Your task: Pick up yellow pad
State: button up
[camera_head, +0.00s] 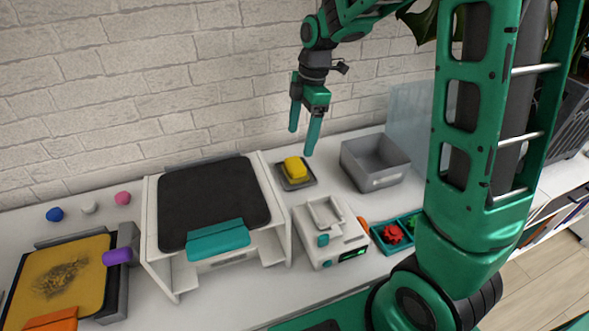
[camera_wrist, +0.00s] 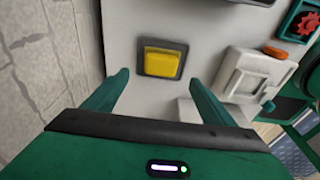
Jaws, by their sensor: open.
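The yellow pad (camera_head: 295,169) is a small block sitting in a dark square tray (camera_head: 299,185) on the white table, near the brick wall. In the wrist view the yellow pad (camera_wrist: 161,62) lies ahead of my fingers, a little above the middle of the picture. My gripper (camera_head: 302,142) is green, points down and is open and empty. It hangs above the table near the pad, apart from it. In the wrist view the two fingers of my gripper (camera_wrist: 160,76) stand wide apart, one to each side of the pad's line.
A white stand with a dark top (camera_head: 213,190) is left of the pad. A white device with a display (camera_head: 328,236) stands in front of it. A grey bin (camera_head: 375,178) is to the right. A teal tray with a red gear (camera_head: 376,235) lies front right. The brick wall is close behind.

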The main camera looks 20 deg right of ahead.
aim_at(296, 163)
jog(key=f, duration=0.3)
jog(key=a+f, duration=0.1)
jog(key=f, duration=0.5)
jog(key=shift+s+a, duration=0.1)
jog(key=shift+a, duration=0.1)
jog(key=c, duration=1.1)
